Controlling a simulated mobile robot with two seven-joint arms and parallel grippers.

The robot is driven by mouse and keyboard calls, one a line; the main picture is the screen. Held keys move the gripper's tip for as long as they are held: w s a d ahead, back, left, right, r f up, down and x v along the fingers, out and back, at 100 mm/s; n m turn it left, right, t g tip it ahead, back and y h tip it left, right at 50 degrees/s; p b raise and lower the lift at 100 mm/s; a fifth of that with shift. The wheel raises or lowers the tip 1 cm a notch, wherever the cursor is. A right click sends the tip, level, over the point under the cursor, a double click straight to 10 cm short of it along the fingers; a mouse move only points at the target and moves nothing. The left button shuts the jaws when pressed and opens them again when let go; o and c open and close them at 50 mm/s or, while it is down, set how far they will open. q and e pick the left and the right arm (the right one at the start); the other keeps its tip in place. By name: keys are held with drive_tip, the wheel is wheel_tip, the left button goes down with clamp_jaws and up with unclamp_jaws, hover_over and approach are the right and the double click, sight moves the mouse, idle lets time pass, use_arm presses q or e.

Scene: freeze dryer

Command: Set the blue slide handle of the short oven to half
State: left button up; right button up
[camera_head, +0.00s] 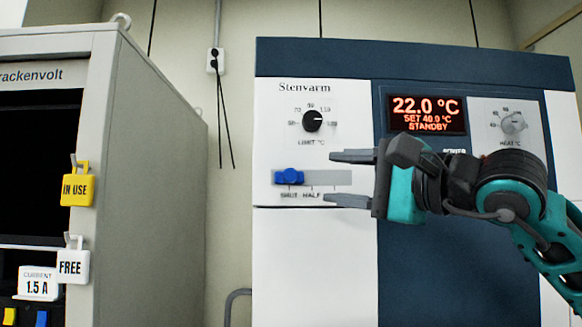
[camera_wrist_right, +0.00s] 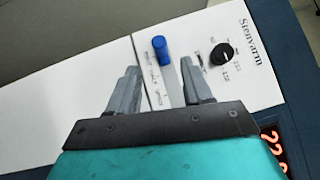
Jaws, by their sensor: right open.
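The blue slide handle (camera_head: 290,177) sits at the left end of its grey slot, above the SHUT label, on the white front panel of the Stenvarm oven (camera_head: 315,262). The HALF label is to its right. My right gripper (camera_head: 348,178) is open, to the right of the handle at about its height, with its fingers pointing left and apart from it. In the right wrist view the blue handle (camera_wrist_right: 161,49) is beyond the two spread fingers (camera_wrist_right: 160,82), with nothing between them but the slot and panel. My left gripper is not in view.
A black limit knob (camera_head: 312,121) is above the slot. A red display (camera_head: 427,115) reads 22.0 °C, SET 40.0 °C, STANDBY. A grey cabinet (camera_head: 155,165) with a yellow IN USE tag (camera_head: 77,189) and a white FREE tag (camera_head: 73,266) stands at left.

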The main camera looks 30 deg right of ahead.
sight(291, 183)
drive_tip(key=p+x, duration=0.6)
drive_tip(key=x, duration=0.4)
drive_tip(key=shift+w+a, duration=0.1)
drive_tip(key=shift+w+f, duration=0.1)
drive_tip(key=c, duration=0.6)
clamp_jaws()
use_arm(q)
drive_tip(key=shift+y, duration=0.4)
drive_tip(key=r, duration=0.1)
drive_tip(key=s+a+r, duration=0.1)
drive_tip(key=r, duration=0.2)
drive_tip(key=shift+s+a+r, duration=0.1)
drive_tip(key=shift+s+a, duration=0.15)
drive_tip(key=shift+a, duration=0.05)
